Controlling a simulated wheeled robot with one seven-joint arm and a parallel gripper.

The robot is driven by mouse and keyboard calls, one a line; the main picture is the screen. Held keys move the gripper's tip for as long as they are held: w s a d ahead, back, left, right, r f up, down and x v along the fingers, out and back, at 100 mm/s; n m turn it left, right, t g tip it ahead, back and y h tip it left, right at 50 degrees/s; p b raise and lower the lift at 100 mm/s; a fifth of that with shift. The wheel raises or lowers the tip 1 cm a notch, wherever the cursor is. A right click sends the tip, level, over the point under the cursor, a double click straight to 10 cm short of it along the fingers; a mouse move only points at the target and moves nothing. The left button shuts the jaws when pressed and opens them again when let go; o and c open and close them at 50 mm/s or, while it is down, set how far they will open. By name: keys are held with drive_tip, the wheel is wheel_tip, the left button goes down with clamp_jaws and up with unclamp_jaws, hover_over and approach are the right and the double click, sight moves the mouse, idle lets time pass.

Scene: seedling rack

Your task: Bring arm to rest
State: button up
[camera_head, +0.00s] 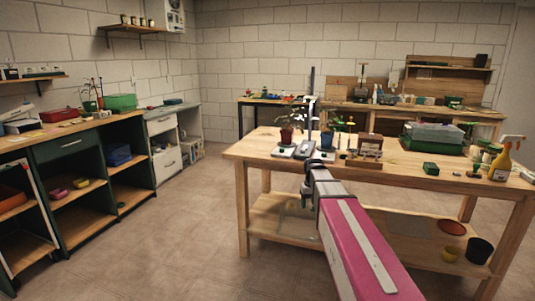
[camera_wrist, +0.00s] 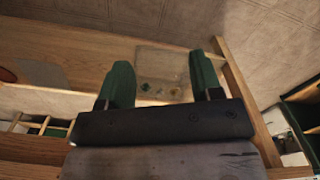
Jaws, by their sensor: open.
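My gripper (camera_wrist: 162,75) shows in the wrist view with its two green fingers spread apart and nothing held between them. Beyond the fingers lies a clear tray (camera_wrist: 160,65) with a few small items in it, on the table's lower shelf and apart from the fingers. In the head view my pink and grey arm reaches forward to the near edge of the wooden table (camera_head: 262,151). The gripper's fingers cannot be made out clearly there.
The tabletop holds a potted plant (camera_head: 286,135), a blue pot (camera_head: 327,139), a green crate (camera_head: 432,146) and a yellow spray bottle (camera_head: 502,163). A black pot (camera_head: 480,250) stands on the lower shelf. Open floor (camera_head: 190,235) lies between the table and the left cabinets (camera_head: 75,165).

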drive_tip(key=s+f, duration=0.7)
drive_tip(key=s, duration=0.3)
drive_tip(key=s+f+m, duration=0.1)
drive_tip(key=s+f, duration=0.6)
drive_tip(key=s, duration=0.3)
drive_tip(key=shift+s, duration=0.4)
drive_tip(key=shift+c, duration=0.6)
